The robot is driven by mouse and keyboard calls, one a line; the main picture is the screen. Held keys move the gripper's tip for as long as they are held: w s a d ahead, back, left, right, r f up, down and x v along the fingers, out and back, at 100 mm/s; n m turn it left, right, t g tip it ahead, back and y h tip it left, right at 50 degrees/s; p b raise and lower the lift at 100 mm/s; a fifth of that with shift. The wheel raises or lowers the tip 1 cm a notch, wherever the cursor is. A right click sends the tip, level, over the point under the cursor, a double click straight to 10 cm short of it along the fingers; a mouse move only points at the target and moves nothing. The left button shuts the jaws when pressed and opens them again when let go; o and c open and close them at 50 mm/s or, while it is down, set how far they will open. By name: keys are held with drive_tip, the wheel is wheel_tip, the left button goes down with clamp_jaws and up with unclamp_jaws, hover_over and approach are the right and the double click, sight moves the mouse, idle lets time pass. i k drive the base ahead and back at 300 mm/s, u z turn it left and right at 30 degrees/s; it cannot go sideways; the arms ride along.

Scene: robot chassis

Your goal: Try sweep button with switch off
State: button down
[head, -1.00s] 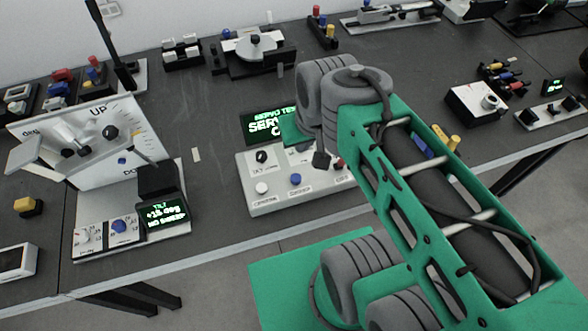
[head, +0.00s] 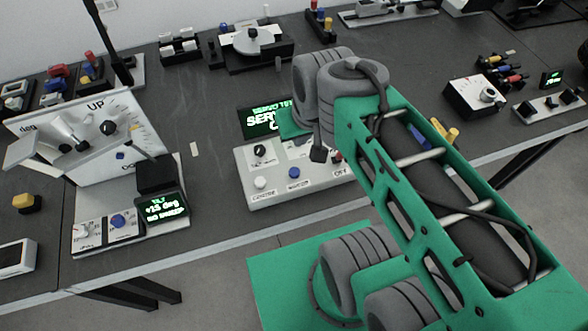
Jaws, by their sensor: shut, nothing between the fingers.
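A pale control box (head: 250,192) stands near the front edge of the bench, with a dark display (head: 258,120) behind it showing green text beginning "SERVO". On it are a black knob (head: 260,151), a white button (head: 261,183) and a blue button (head: 294,173). Labels beneath the buttons are too small to read surely. A label at the box's right front seems to read "OFF". My gripper (head: 319,155) is shut and empty, its dark tip just above the box, up and to the right of the blue button. My arm hides the box's right part, so the switch is not clear.
A tilt rig with an "UP" dial plate (head: 80,115) stands left, with a small display (head: 162,207) reading about "+15 deg NO SWEEP" and a blue knob (head: 118,221). A dial box (head: 475,98) stands right.

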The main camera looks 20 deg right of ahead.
sight(294, 172)
drive_tip(key=u, duration=0.15)
drive_tip(key=k, duration=0.4)
drive_tip(key=u, duration=0.6)
drive_tip(key=k, duration=0.95)
drive_tip(key=u, duration=0.15)
drive_tip(key=i, duration=0.85)
drive_tip(key=u, duration=0.25)
